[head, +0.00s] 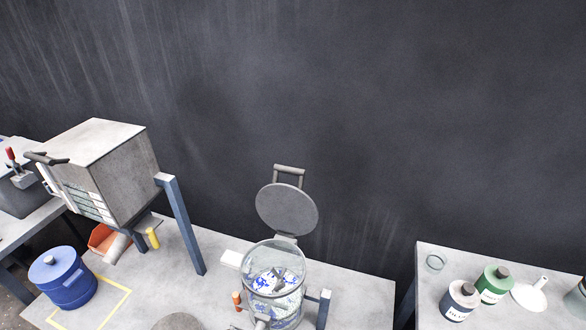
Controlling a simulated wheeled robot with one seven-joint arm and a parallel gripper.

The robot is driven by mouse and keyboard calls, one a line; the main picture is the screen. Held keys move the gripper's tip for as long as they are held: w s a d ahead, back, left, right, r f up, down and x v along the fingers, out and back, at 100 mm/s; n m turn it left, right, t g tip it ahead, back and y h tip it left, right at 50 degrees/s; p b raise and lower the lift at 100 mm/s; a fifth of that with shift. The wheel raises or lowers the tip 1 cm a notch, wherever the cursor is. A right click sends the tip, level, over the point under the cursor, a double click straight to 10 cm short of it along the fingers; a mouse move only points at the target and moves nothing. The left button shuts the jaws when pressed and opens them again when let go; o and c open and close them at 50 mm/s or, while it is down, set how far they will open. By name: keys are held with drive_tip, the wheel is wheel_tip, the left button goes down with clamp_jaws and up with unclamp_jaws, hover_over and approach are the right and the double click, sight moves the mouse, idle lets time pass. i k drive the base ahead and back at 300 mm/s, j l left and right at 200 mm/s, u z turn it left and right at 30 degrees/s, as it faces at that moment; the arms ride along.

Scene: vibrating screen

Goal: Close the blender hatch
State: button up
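The blender (272,251) is a round, glass-like vessel standing near the bottom middle of the head view. Blue and white material shows inside it, and its top is uncovered. Its hatch (287,210) is a round grey lid that stands open, raised upright at the back of the vessel. A grey bar handle (289,170) sticks up from the hatch's upper edge. The lower part of the blender is cut off by the picture's bottom edge. I do not see my gripper in this view.
A grey box-shaped machine (108,170) on blue legs stands left of the blender. A blue lidded pot (65,283) sits inside a yellow outline. A right-hand table (470,258) holds several jars and a white funnel. The space above the hatch looks clear.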

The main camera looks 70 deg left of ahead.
sight(288, 210)
drive_tip(key=k+l+u, duration=0.1)
drive_tip(key=u, duration=1.55)
